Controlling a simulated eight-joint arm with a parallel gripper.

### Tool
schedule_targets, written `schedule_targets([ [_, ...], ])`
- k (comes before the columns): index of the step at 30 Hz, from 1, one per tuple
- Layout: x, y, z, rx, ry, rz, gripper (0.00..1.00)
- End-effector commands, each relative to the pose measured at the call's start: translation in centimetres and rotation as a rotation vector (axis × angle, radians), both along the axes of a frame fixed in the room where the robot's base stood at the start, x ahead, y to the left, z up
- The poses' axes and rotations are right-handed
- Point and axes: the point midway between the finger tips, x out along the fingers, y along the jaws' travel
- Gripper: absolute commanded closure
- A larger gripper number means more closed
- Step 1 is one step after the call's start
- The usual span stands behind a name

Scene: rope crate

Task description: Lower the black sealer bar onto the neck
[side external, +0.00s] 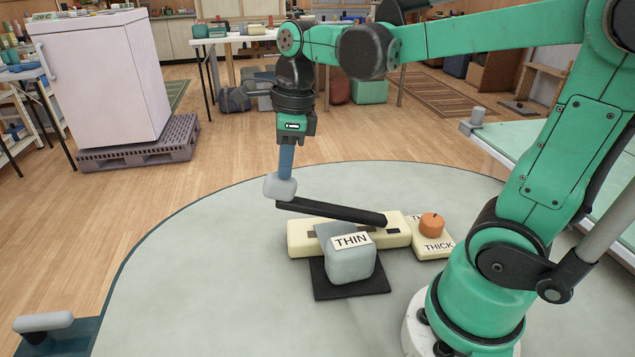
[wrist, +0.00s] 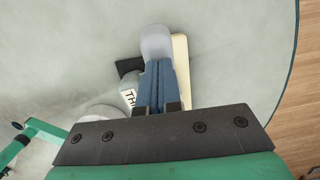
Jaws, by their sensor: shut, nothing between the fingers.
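The black sealer bar (side external: 330,211) is raised at its left end, slanting down to the right over the cream sealer base (side external: 300,240). A pale grey knob (side external: 280,187) sits at the bar's left end. My gripper (side external: 286,172) points down with its blue fingers shut, tips at the top of the knob. In the wrist view, the shut fingers (wrist: 158,64) reach the knob (wrist: 156,40); exact contact is unclear. A grey bag (side external: 350,264) labelled THIN stands in front of the base. Its neck (side external: 326,231) appears to lie across the base under the bar, partly hidden.
The bag stands on a black mat (side external: 318,288). An orange dial (side external: 432,222) sits by a THICK label (side external: 438,246), right of the base. The round grey table (side external: 190,290) is clear on the left. A grey handle (side external: 43,321) is at lower left.

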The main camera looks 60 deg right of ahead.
Motion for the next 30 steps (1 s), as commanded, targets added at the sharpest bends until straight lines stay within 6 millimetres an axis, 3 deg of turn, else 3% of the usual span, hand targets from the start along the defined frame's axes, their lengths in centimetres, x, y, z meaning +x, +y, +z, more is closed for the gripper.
schedule_targets([
  [14,0.1,0.1,-0.2,0.000,0.000,0.000,1.00],
  [30,0.8,0.8,-2.1,0.000,0.000,0.001,1.00],
])
